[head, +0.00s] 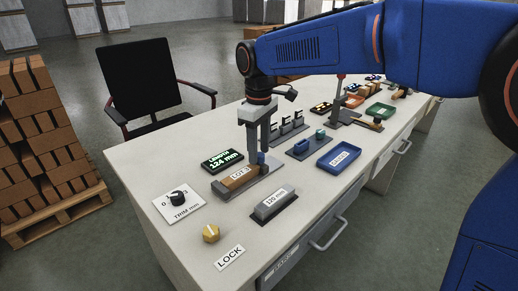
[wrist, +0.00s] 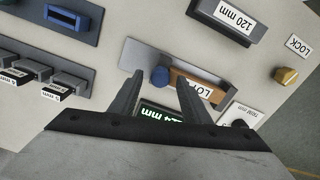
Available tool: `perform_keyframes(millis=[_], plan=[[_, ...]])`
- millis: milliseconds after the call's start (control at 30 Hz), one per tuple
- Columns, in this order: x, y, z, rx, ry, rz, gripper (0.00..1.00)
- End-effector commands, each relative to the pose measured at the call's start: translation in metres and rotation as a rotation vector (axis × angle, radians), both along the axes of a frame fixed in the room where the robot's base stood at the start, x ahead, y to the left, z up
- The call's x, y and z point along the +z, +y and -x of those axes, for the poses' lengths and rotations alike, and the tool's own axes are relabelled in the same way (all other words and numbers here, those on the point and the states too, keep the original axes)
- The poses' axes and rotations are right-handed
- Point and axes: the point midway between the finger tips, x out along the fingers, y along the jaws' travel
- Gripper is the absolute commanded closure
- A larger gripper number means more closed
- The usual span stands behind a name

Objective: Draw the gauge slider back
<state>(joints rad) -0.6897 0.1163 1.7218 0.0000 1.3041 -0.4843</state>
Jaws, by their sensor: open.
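The length gauge has a grey base plate (head: 268,180), also in the wrist view (wrist: 140,53). A brown brick labelled LOT 3 (head: 238,180) lies on it, also in the wrist view (wrist: 213,90). The slider's round blue knob (head: 261,158) stands at the brick's far end, and in the wrist view the knob (wrist: 160,77) shows between my fingertips. My gripper (head: 258,150) is open and points down over the knob. In the wrist view I cannot tell whether either finger touches it. A green-lit display (head: 222,160) reads LENGTH 124 mm.
A grey 120 mm block (head: 272,204) lies in front of the gauge. A dial (head: 178,198), a yellow knob (head: 211,233) and a LOCK label (head: 229,257) are near the front left. A blue tray (head: 326,168) and grey fixtures stand to the right.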

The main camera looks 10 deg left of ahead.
Motion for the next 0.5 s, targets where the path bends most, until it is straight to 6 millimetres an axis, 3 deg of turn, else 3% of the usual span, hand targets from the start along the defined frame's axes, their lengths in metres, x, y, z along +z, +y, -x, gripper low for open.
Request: perform_keyframes(millis=[300, 500], plan=[[-0.0020, 0.0001, 0.0000, 0.000, 0.000, 0.000, 0.57], [-0.0018, 0.0001, 0.0000, 0.000, 0.000, 0.000, 1.00]])
